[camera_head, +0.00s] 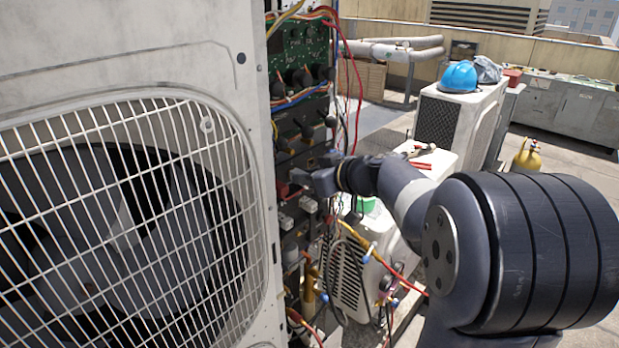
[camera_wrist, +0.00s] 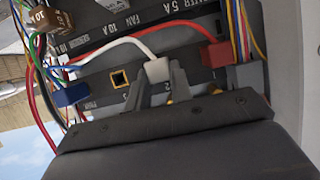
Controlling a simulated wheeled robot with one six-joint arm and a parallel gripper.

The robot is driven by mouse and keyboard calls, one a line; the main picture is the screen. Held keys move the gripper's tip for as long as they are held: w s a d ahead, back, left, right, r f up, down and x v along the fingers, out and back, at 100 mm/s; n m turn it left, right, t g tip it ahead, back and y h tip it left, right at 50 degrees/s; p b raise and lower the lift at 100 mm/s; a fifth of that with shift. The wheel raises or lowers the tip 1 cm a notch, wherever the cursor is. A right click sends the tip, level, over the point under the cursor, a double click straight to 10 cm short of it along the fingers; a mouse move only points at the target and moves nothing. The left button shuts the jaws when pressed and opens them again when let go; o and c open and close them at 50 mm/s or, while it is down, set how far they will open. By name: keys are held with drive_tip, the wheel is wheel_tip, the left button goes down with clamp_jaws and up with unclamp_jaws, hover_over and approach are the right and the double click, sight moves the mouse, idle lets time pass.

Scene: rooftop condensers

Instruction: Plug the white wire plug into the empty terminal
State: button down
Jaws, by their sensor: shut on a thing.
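In the wrist view, the white wire plug (camera_wrist: 158,70) sits between the two grey fingers of my gripper (camera_wrist: 156,82), which is shut on it. Its white wire (camera_wrist: 125,44) arcs away to the left. The empty terminal (camera_wrist: 120,78), a square brass-rimmed opening, lies left of the plug on the dark terminal strip. The plug is beside this opening, not over it. Whether the plug touches the strip is hidden by the fingers. In the head view, my gripper (camera_head: 303,178) is at the open electrical bay of the condenser; the plug is too small to make out there.
A red plug (camera_wrist: 215,55) sits to the right on the strip and a blue plug (camera_wrist: 70,95) to the left. Coloured wires hang at both sides. The condenser's white casing (camera_head: 130,60) borders the bay at left; loose cables (camera_head: 352,235) hang below my arm.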

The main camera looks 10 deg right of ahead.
drive_tip(key=c, duration=1.2)
unclamp_jaws()
drive_tip(key=shift+w+a, duration=0.1)
drive_tip(key=b+v, duration=0.2)
drive_tip(key=v, duration=0.9)
drive_tip(key=shift+f, duration=0.1)
drive_tip(key=shift+w+a, duration=0.1)
drive_tip(key=p+x, duration=0.2)
drive_tip(key=x, duration=0.8)
drive_tip(key=shift+f, duration=0.1)
